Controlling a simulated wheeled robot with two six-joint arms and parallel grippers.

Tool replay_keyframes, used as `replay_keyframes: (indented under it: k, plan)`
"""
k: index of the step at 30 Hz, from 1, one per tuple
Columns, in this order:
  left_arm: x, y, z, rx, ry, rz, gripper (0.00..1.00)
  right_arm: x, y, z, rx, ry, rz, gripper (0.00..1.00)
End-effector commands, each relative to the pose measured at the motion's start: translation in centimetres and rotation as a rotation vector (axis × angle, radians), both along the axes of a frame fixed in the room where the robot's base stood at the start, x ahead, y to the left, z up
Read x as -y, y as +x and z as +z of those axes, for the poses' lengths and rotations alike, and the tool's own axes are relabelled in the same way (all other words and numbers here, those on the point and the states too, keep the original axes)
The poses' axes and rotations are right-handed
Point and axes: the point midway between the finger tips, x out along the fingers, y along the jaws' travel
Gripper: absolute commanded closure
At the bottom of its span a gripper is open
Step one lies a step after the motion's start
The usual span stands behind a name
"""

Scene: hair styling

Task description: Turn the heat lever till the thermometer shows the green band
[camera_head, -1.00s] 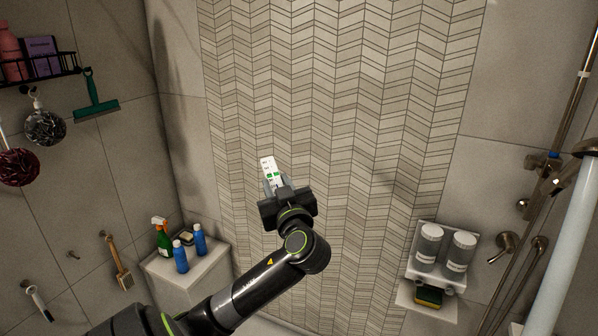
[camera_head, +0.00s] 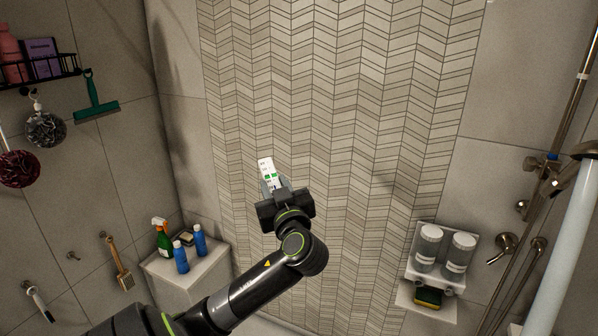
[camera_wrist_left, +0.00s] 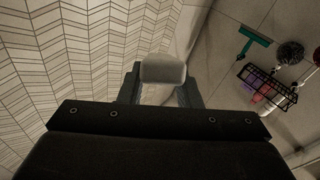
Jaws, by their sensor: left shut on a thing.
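A small white strip with dark marks and a green patch, which looks like the thermometer (camera_head: 266,167), stands up from my left gripper (camera_head: 271,184) in front of the tiled wall. My left gripper is shut on it. In the left wrist view a pale block (camera_wrist_left: 163,72) sits between the fingers of my left gripper (camera_wrist_left: 161,90). A metal lever handle (camera_head: 504,245) is on the right wall, and a valve with a blue part (camera_head: 545,163) is above it. I cannot tell which is the heat lever. My left gripper is far from both. My right gripper is not in view.
A white shelf (camera_head: 436,284) with two dispensers (camera_head: 429,246) and a sponge (camera_head: 428,297) is on the right. Bottles (camera_head: 180,257) stand on a white ledge (camera_head: 190,277) at the left. A metal pipe (camera_head: 577,85) runs down the right side.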

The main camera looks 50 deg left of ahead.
Motion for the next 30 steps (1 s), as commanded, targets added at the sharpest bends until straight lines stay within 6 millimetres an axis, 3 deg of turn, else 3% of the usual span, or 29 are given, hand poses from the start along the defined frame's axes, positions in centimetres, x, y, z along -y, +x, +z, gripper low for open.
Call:
replay_keyframes:
  k: [1,15,30]
  plan:
    - [0.0,-0.5,0.9,-0.001,0.002,0.0,0.94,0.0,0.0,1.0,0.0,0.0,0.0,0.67]
    - [0.1,-4.0,3.6,0.0,0.001,0.0,0.94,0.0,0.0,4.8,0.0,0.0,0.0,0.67]
    - [0.1,-4.4,3.6,0.0,0.001,-0.001,0.94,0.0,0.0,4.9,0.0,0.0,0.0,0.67]
